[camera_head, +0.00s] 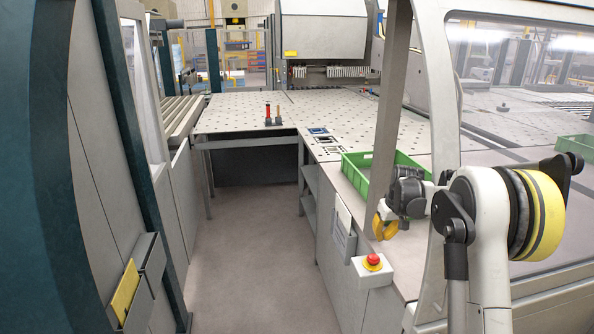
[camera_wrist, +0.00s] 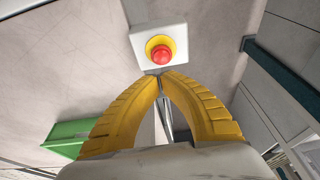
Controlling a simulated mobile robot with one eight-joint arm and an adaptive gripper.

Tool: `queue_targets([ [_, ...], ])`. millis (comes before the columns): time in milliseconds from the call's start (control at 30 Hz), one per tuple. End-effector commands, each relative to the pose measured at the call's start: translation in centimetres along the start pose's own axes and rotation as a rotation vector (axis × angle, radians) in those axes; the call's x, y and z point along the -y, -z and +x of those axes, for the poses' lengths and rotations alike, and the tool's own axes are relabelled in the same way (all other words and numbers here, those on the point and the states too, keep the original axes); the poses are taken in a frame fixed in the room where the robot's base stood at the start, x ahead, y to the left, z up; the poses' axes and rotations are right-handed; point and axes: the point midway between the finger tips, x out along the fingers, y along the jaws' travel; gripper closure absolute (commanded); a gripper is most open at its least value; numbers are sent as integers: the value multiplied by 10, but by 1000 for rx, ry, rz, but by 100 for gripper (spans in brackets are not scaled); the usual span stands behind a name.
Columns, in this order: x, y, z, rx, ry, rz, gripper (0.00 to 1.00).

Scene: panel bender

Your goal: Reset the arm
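My gripper (camera_head: 381,228) has yellow ribbed fingers and hangs at the end of my arm, beside the grey post and in front of the green crate. In the wrist view my gripper (camera_wrist: 161,75) has its two fingertips together, with nothing held between them. The fingertips point toward a red emergency button (camera_wrist: 160,54) on a yellow ring and white box. That button (camera_head: 373,260) also shows in the head view, below my gripper. From these views I cannot tell the exact gap between the fingertips and the box.
The green crate (camera_head: 352,178) stands on the worktable behind my gripper. A grey machine frame post (camera_head: 388,120) is close beside the gripper. A perforated table (camera_head: 235,112) holds a red-handled tool (camera_head: 268,112). The floor aisle (camera_head: 250,240) is clear.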

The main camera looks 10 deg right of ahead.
Motion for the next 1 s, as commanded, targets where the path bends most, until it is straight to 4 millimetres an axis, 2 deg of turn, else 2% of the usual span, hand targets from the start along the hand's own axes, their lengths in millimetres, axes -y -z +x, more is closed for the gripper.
queue_targets([
  [167,30,-17,-30,-27,-10,0,100],
  [267,58,-39,-57,-56,-18,3,100],
  [400,97,-81,-90,-101,-28,8,100],
  [467,112,-103,-100,-120,-31,10,100],
  [600,145,-159,-115,-166,-34,15,100],
  [767,176,-231,-114,-220,-34,21,100],
  [900,196,-294,-99,-264,-27,25,100],
  [1000,206,-330,-84,-292,-23,28,100],
])
